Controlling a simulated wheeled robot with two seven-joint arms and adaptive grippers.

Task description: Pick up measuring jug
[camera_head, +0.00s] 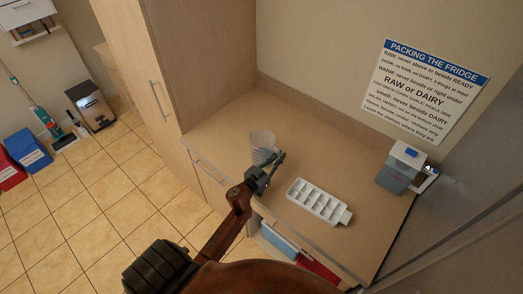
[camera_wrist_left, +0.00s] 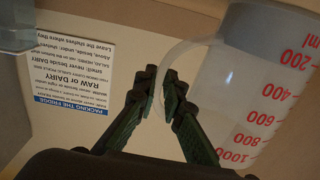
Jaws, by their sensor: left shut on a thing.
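The measuring jug (camera_head: 262,140) is clear and pale, and it shows at the middle of the counter in the head view. In the left wrist view the jug (camera_wrist_left: 262,85) fills the right side, upside down in the picture, with red volume marks. My left gripper (camera_head: 271,169) is at the jug's near right side. In the left wrist view the gripper (camera_wrist_left: 164,92) has its fingers closed on the jug's curved handle (camera_wrist_left: 178,58). I cannot tell whether the jug's base touches the counter. My right gripper is not in view.
A white compartment tray (camera_head: 318,202) lies on the counter (camera_head: 220,130) to the right. A lidded container (camera_head: 398,170) stands at the far right by the wall. A tall wooden cabinet (camera_head: 165,60) bounds the left. A wall sign (camera_head: 425,88) hangs behind.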

